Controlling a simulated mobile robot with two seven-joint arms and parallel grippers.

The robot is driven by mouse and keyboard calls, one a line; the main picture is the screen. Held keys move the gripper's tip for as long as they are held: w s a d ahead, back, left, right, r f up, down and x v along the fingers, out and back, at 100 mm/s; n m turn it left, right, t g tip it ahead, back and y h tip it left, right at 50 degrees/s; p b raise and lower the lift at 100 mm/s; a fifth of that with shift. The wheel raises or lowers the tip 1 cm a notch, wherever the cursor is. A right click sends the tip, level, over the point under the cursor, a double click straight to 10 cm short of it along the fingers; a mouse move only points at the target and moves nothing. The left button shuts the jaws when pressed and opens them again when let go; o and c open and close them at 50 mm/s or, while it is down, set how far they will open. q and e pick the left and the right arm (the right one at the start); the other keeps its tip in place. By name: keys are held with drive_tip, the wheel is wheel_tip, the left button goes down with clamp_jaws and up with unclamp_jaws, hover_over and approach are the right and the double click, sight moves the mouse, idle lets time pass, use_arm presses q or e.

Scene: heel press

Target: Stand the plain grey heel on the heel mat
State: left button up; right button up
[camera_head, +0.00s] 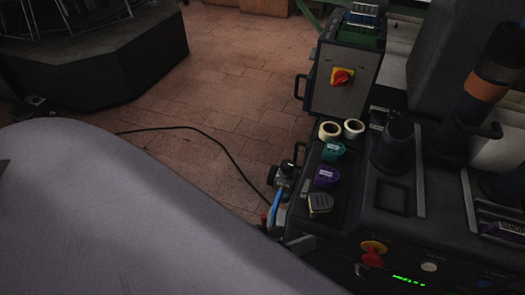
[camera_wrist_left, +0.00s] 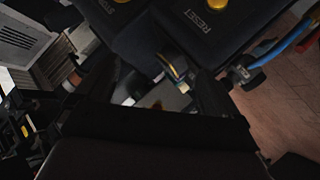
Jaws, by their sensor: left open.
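A plain grey heel (camera_head: 320,204), with no label that I can make out, is at the near end of a dark strip on the left side of the machine. A purple heel (camera_head: 326,176) and a teal heel (camera_head: 333,151), both with pale labels, sit behind it in a row. My left gripper (camera_head: 300,243) shows only in small part, low and to the left of the grey heel and apart from it. It is open, and my large grey arm hides most of it. I cannot pick out the heel mat for sure. My right gripper is not in view.
Two tape rolls (camera_head: 341,129) stand behind the heels. A box with a red and yellow switch (camera_head: 342,76) rises beyond them. A dark cup-like cylinder (camera_head: 395,143) stands to the right. A red button (camera_head: 372,257) is in front. A blue hose (camera_head: 275,208) hangs at the machine's left edge.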

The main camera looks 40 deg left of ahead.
use_arm(q)
drive_tip(key=s+a+f+m+g+y, duration=0.2)
drive_tip(key=a+f+m+y, duration=0.1)
drive_tip(key=m, duration=0.3)
drive_tip(key=shift+s+a+f, duration=0.3)
drive_tip(key=shift+a+f, duration=0.35)
drive_tip(key=shift+a, duration=0.25)
wheel_tip(320, 180, up, 9)
drive_tip(key=a+p, duration=0.1)
drive_tip(key=p, duration=1)
drive_tip(key=shift+s+a+p, duration=0.2)
drive_tip(key=shift+s+p, duration=0.1)
drive_tip(key=shift+p, duration=0.1)
drive_tip(key=shift+r, duration=0.1)
